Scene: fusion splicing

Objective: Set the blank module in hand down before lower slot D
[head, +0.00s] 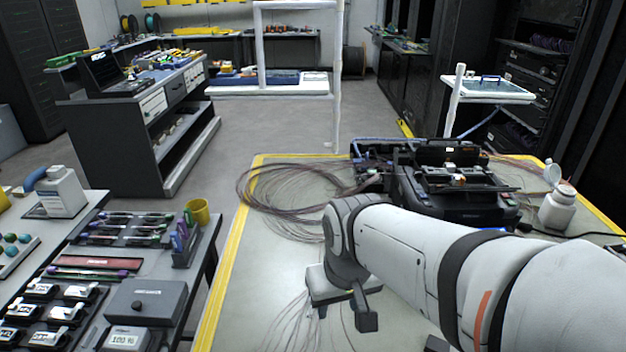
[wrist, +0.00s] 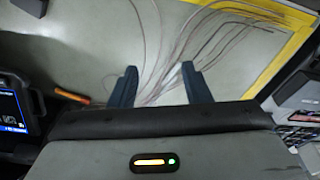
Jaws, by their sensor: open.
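My gripper (head: 345,313) is low over the front part of the yellow-edged table in the head view. In the wrist view its two dark fingers (wrist: 160,82) stand apart, with only table surface and thin fibres showing between them. I see no blank module between the fingers in either view. I cannot make out a blank module or lower slot D anywhere. Part of the table is hidden behind my arm.
A splicer-like black machine (head: 455,185) stands at the table's back. Loose fibre coils (head: 285,200) lie left of it. A white bottle (head: 558,208) stands at right. An orange tool (wrist: 72,96) lies left of my fingers.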

